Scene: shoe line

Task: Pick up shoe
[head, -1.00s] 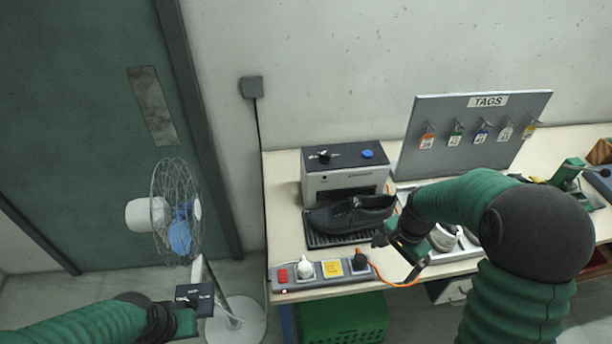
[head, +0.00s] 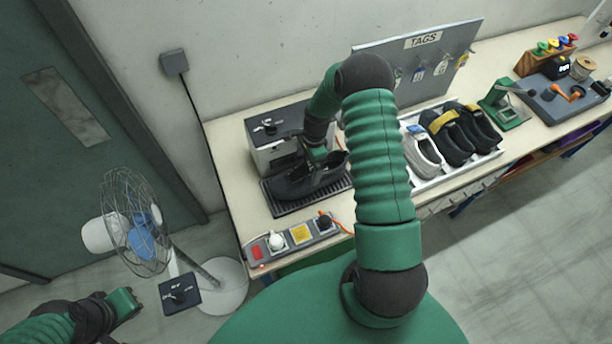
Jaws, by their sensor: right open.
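A black shoe (head: 290,186) lies on a dark ribbed tray (head: 283,211) in front of a grey box-shaped machine (head: 262,156). My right gripper (head: 322,158) is open and points down at the shoe's opening, toward its right end. The gripper's own wrist and the dark shoe hide its fingertips, so I cannot tell whether they touch the shoe. My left gripper (head: 130,303) is low at the left, away from the bench; its jaws are too unclear to read.
A power strip (head: 285,245) lies at the bench's front edge. A white tray (head: 440,178) with several shoes stands right of my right arm. A tag board (head: 400,52) stands behind. A fan (head: 135,225) stands left of the bench, near my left gripper.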

